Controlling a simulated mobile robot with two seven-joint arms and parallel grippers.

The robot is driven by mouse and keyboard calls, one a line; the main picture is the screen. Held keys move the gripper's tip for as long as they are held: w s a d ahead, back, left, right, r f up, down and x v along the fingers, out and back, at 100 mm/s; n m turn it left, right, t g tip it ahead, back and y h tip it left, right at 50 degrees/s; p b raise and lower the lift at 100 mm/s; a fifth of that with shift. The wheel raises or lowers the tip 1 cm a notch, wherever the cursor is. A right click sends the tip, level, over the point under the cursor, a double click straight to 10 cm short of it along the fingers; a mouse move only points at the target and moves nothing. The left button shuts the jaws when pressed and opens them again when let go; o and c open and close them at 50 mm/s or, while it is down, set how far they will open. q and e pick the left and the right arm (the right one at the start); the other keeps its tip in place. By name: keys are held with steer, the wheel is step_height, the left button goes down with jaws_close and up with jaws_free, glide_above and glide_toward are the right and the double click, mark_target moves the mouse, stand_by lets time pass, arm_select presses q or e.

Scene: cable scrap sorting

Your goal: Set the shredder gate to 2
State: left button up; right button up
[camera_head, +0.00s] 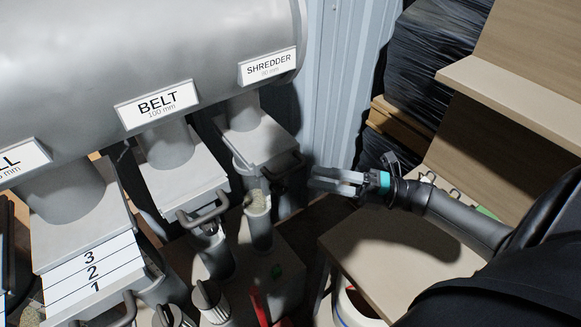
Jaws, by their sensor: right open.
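The shredder gate (262,142) is a grey sliding plate on the pipe below the white SHREDDER label (267,66). Its bar handle (291,166) is at the plate's lower right edge. No numbers can be read on this gate from here. My right gripper (314,180) comes in from the right and points left. Its jaws are open, with the fingertips just right of the handle; they appear apart from it. My left gripper is not in view.
The belt gate (180,178) with its own handle (205,209) is to the left. A third gate at far left carries a scale plate (90,272) reading 3, 2, 1. A large grey duct (130,60) runs above. A beige tabletop (385,262) lies below my right arm.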

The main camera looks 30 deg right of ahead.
mark_target(290, 170)
steer(key=x, duration=0.6)
steer(key=shift+w+a+p, duration=0.25)
steer(key=shift+a+p, duration=0.05)
steer(key=shift+p, duration=0.1)
jaws_close()
stand_by(1.0)
